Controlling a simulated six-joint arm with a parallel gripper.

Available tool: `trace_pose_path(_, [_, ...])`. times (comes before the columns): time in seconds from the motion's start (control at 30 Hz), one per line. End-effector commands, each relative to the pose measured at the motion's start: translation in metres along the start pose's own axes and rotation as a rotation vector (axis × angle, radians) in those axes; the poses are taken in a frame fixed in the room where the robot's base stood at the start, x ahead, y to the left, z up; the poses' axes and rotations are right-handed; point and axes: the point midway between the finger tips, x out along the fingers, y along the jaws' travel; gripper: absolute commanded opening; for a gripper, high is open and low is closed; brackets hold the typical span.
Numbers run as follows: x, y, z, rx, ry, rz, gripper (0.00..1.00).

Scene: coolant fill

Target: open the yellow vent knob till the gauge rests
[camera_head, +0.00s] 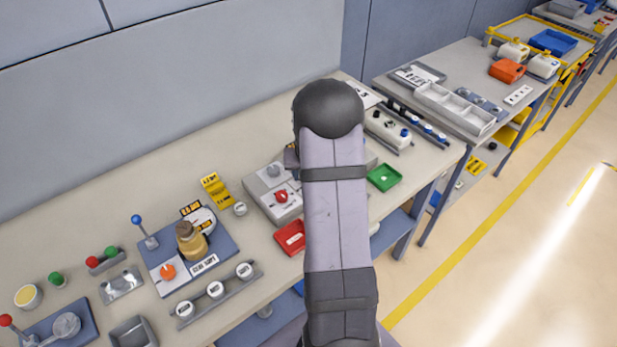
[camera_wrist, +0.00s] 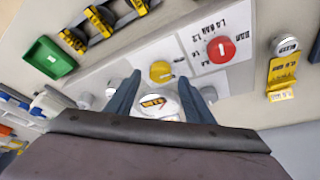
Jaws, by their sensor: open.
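The yellow vent knob (camera_wrist: 160,71) is a round knob on a pale grey panel, in the upper middle of the wrist view. My gripper (camera_wrist: 159,80) is open, its two dark fingers pointing toward the panel on either side of the line to the knob; contact cannot be told. A round white-faced part with a dark-and-orange label (camera_wrist: 156,104), perhaps the gauge, shows between the fingers; its needle cannot be read. A red knob (camera_wrist: 221,49) sits on a white plate right of the yellow one. In the head view my arm hides the yellow knob; the grey unit (camera_head: 266,194) shows partly.
A green tray (camera_head: 384,177) and a red tray (camera_head: 290,237) lie near the unit. Bare bench lies behind the unit.

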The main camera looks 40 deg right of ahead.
Motion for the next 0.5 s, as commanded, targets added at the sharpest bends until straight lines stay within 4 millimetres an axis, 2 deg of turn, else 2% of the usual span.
trace_pose_path(0.3, [-0.036, 0.000, 0.000, -0.001, 0.003, 0.000, 0.48])
trace_pose_path(0.5, [-0.050, 0.000, 0.000, -0.001, 0.002, 0.000, 0.48])
